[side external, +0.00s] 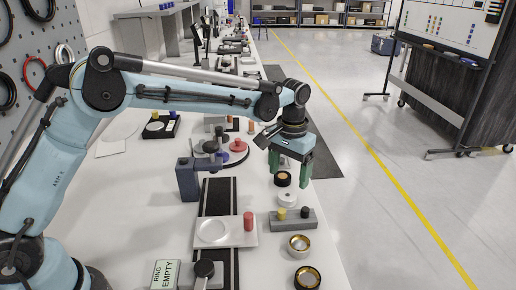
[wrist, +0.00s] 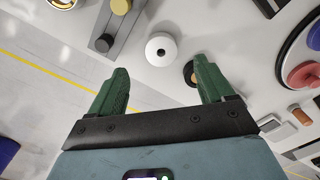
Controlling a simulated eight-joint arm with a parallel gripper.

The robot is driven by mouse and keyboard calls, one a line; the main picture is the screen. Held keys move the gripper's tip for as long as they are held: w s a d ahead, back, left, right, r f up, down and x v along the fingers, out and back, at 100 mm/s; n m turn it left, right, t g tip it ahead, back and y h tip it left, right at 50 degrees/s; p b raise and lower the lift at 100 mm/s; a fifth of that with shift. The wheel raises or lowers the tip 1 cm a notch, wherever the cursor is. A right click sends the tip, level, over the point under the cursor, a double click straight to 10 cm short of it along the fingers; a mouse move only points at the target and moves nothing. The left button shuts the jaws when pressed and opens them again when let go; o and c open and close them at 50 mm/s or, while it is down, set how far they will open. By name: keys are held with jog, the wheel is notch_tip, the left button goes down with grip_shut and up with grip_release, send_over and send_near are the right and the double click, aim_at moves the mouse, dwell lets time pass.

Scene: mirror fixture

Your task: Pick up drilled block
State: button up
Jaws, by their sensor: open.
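The drilled block appears to be the long grey block (side external: 305,225) on the white bench near its right edge. A yellow peg (side external: 282,214) and a black peg (side external: 305,212) stand up from it. In the wrist view the block (wrist: 114,34) lies at the upper left, ahead of the fingers, with both pegs showing. My gripper (side external: 289,178) has green fingers pointing down, spread apart with nothing between them. It hangs above the bench, behind the block in the side view. The wrist view also shows the open gripper (wrist: 160,66), clear of the block.
A white round piece (side external: 287,200) stands between block and gripper. A black round piece with a tan top (side external: 282,179) is near the fingers. Brass-rimmed cups (side external: 299,244) stand in front. A white plate with a red peg (side external: 248,222) and a dark blue bracket (side external: 188,180) are left.

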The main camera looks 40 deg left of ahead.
aim_at(288, 191)
jog(key=shift+w+f, duration=0.15)
jog(key=shift+f, duration=3.25)
jog(key=shift+c, duration=0.3)
jog(key=c, duration=1.1)
jog(key=shift+r, duration=0.1)
